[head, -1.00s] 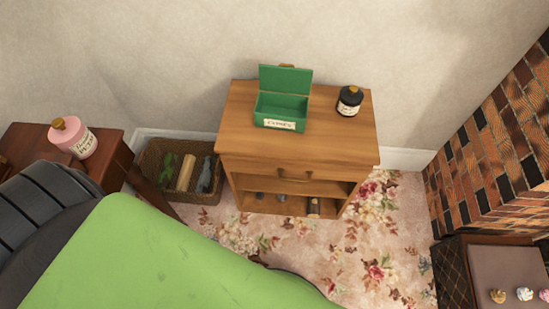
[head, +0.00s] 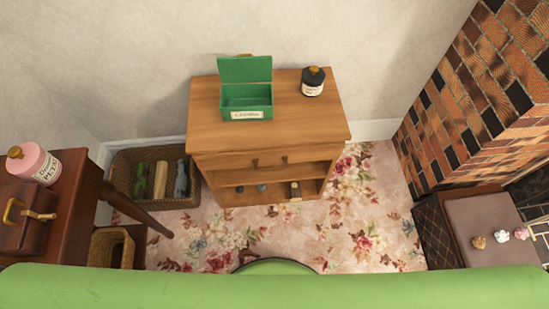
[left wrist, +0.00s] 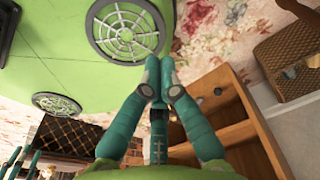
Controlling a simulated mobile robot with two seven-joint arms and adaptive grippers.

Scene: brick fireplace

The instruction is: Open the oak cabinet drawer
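The oak cabinet (head: 320,125) stands against the wall in the head view; it also shows in the left wrist view (left wrist: 240,132), on the right. Its drawer (head: 305,155) looks closed, flush under the top, with a small handle (head: 270,162) on its front. Open shelves lie below the drawer. My left gripper (left wrist: 159,78) shows only in the left wrist view; its teal fingertips are together with nothing seen between them. It appears over the floor beside the cabinet, not on the handle. Teal finger-like parts, probably my right gripper (left wrist: 20,162), show at that view's lower left edge; their opening is unclear.
A green box (head: 247,105) with its lid up and a dark bottle (head: 312,82) stand on the cabinet. A wicker basket (head: 155,178) and a dark side table (head: 75,195) are left. A brick fireplace (head: 480,95) is right. Flowered carpet before the cabinet is clear.

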